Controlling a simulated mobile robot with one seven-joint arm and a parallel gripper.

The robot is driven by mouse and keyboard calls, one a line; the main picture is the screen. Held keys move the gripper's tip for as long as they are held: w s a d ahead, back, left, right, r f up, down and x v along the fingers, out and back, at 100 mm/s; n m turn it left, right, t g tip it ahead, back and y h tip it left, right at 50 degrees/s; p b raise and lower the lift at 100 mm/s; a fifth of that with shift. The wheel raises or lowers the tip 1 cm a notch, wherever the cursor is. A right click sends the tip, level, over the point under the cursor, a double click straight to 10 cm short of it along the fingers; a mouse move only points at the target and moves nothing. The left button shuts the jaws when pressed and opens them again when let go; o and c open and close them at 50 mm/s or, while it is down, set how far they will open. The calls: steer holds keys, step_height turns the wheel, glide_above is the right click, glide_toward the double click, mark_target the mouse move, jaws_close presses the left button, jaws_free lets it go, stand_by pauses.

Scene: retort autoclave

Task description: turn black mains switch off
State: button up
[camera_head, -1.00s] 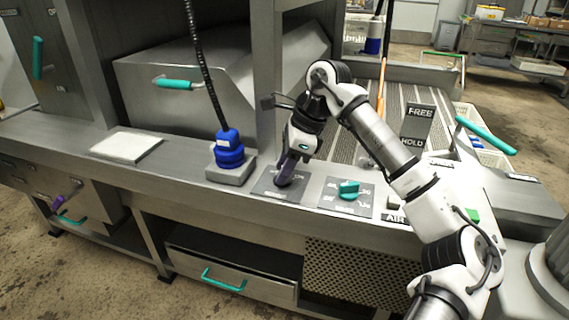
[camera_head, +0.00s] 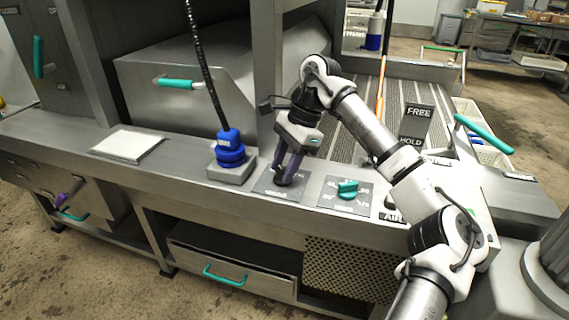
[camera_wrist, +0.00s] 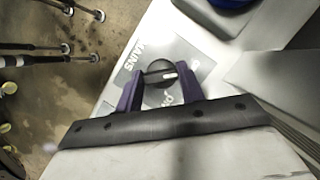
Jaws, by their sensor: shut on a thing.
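The black mains switch (camera_wrist: 158,74) is a round knob with a pale pointer line, set on a grey plate marked MAINS (camera_wrist: 183,62). In the wrist view it sits between the two purple fingers of my gripper (camera_wrist: 161,88), which are shut on its sides. The pointer line lies roughly level across the knob in that view. In the head view my gripper (camera_head: 287,172) reaches down onto the plate (camera_head: 268,190), and the fingers largely hide the knob there.
A teal knob (camera_head: 348,187) on its own plate is just right of my gripper. A blue plug (camera_head: 229,150) on a grey block stands to the left, with a black cable rising from it. An upright FREE/HOLD plate (camera_head: 416,124) is farther right. A pale pad (camera_head: 127,144) lies at left.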

steer(key=o, duration=1)
steer(key=shift+r, duration=0.1)
steer(key=p+v, duration=0.2)
steer(key=v, duration=1.1)
steer(key=shift+d+r, duration=0.25)
steer(key=shift+r, duration=0.05)
steer(key=shift+w+f, duration=0.1)
